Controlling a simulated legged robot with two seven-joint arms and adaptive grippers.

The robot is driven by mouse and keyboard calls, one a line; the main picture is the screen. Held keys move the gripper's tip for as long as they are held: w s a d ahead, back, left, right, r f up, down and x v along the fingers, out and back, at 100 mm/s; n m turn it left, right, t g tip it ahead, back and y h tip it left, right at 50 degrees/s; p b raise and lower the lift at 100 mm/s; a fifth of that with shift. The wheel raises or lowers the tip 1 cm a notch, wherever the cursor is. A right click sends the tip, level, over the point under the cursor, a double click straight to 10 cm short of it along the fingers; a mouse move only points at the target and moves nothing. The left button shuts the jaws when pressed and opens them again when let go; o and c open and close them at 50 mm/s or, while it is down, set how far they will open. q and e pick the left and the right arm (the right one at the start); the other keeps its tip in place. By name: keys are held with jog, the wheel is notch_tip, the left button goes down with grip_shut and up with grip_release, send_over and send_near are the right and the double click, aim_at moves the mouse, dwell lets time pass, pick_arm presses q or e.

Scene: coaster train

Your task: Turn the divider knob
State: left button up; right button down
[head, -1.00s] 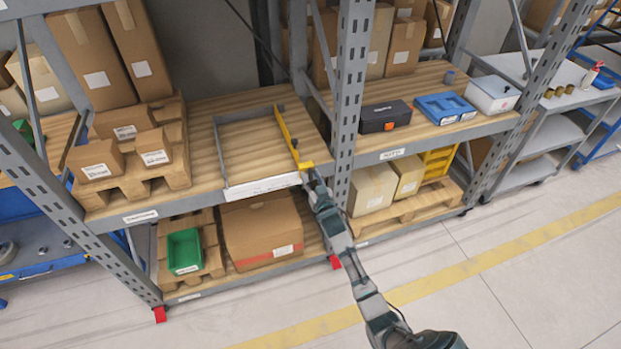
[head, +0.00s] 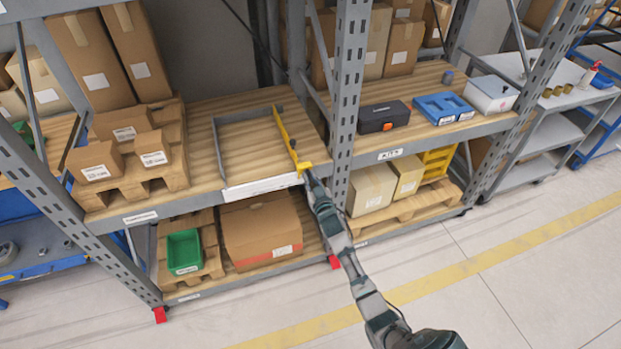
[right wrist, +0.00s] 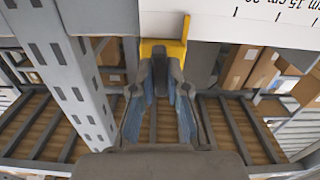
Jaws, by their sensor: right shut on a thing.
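The yellow divider (head: 284,135) lies front to back on the wooden middle shelf, at the right side of a grey frame (head: 218,150). A small dark knob (head: 293,143) shows partway along it. My right gripper (head: 307,176) is at the divider's yellow front end (head: 303,166), at the shelf's front edge. In the right wrist view my gripper (right wrist: 165,62) is shut at the lower edge of the yellow front end (right wrist: 165,47). My left gripper is not in view.
A grey rack upright (head: 346,100) stands close to the right of the divider. A white scale strip (head: 262,185) runs along the shelf front. Cartons on a pallet (head: 150,180) stand to the left. The floor in front is clear.

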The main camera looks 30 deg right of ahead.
jog(key=n, duration=0.2)
jog(key=n+p, duration=0.1)
jog(key=n, duration=0.1)
jog(key=shift+w+r+p, duration=0.1)
jog(key=shift+r+p, duration=0.2)
jog(key=shift+r, duration=0.05)
jog(key=shift+n, duration=1)
jog(key=n, duration=0.2)
jog(key=shift+a+f+n+p, duration=0.1)
jog(key=shift+n+p, duration=0.3)
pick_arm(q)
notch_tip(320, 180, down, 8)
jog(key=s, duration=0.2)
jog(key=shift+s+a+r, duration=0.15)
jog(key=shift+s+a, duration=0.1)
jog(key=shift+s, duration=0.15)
pick_arm(e)
jog(key=shift+a+f+n, duration=0.1)
jog(key=shift+f+n, duration=0.1)
jog(key=shift+n, duration=2.8)
jog(key=shift+f+n, duration=0.2)
jog(key=shift+n, duration=2.8)
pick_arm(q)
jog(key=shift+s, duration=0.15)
pick_arm(e)
jog(key=shift+f, duration=0.15)
